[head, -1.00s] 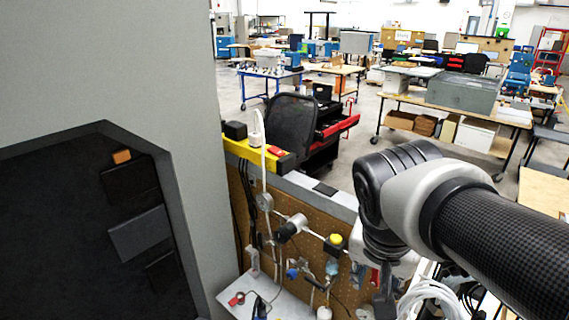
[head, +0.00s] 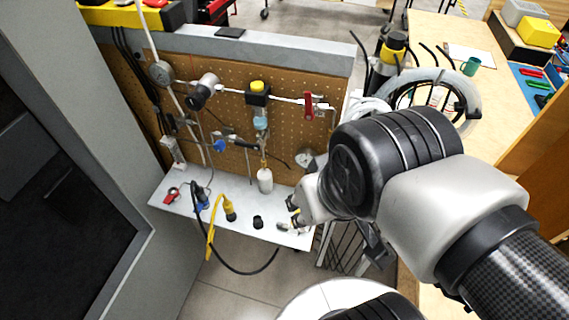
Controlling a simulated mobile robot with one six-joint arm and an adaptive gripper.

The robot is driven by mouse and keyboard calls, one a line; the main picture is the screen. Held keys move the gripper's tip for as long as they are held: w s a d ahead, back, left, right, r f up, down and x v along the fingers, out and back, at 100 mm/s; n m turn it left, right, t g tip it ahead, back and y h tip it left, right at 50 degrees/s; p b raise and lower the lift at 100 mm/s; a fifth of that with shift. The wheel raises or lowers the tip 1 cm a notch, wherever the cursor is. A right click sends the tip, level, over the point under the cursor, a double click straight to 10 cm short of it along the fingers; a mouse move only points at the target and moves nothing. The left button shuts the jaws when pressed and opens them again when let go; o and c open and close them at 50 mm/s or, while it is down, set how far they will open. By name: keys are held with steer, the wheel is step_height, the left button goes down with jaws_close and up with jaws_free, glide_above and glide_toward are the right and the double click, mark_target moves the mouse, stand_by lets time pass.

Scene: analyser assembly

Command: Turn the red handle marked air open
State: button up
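The red handle (head: 309,104) is mounted on the right end of a horizontal pipe on the brown pegboard (head: 290,72). It stands upright, and its marking is too small to read. My gripper (head: 291,214) is small and partly hidden by my own arm, below the red handle near the right end of the white shelf. It is apart from the handle. I cannot make out whether its fingers are open or shut. A second red object (head: 172,194) lies on the left of the shelf.
The pipe carries a yellow-topped valve (head: 258,90) and a gauge (head: 160,73). The white shelf (head: 240,219) below holds a white bottle (head: 265,181) and a yellow-and-black tool (head: 229,208). A grey cabinet (head: 160,225) stands at the left. Coiled hoses (head: 440,82) hang at the right.

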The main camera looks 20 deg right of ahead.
steer(key=w+d+f+m+g, duration=0.2)
steer(key=w+d+f+m, duration=0.15)
steer(key=w+f, duration=0.5)
steer(key=w+d+f+m+g, duration=0.2)
steer(key=w+f+m+g, duration=0.15)
steer(key=w+f, duration=0.55)
steer(key=shift+t, duration=0.45)
steer(key=f, duration=1.2)
steer(key=shift+s+f, duration=0.2)
steer(key=shift+s, duration=0.15)
